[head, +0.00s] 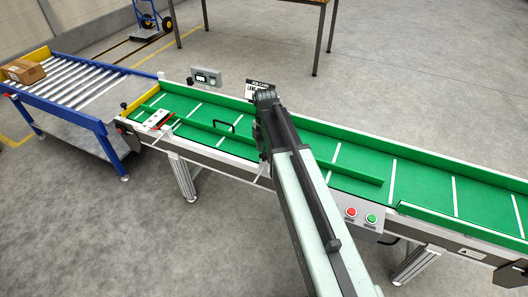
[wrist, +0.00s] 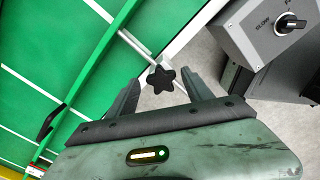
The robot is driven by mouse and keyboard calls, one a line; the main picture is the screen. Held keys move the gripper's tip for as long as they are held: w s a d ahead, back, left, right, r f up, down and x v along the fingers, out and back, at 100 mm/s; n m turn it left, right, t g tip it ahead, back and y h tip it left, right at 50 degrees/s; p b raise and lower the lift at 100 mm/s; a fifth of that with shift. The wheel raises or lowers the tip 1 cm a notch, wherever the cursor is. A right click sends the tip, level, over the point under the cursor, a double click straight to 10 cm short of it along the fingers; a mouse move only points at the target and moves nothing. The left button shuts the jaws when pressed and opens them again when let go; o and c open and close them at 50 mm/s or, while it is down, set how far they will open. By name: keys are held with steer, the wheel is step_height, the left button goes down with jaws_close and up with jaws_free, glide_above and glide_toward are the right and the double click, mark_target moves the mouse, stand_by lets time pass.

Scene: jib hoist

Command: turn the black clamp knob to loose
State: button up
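The black clamp knob (wrist: 161,78) is star-shaped and sits at the end of a pale rod beside the green conveyor bed, in the wrist view. My gripper (wrist: 162,86) is open, with one dark finger to the left of the knob and one to the right. A gap shows between the knob and each finger; I cannot tell how far the knob lies beyond the tips. In the head view my arm hides this knob and my fingertips.
In the wrist view a grey box with a dial (wrist: 290,25) stands close to the right of the knob. In the head view a green guide rail (head: 310,157) runs along the conveyor (head: 420,182). A panel with red and green buttons (head: 360,215) is on its near side.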

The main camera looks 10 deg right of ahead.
mark_target(265, 154)
step_height(265, 154, up, 8)
steer(key=p, duration=0.8)
steer(key=shift+f, duration=0.1)
steer(key=s+m, duration=1.4)
steer(key=m, duration=0.8)
step_height(265, 154, up, 15)
steer(key=p, duration=1.4)
steer(key=shift+s+d+p, duration=0.15)
steer(key=shift+d+p, duration=0.1)
steer(key=shift+p, duration=0.05)
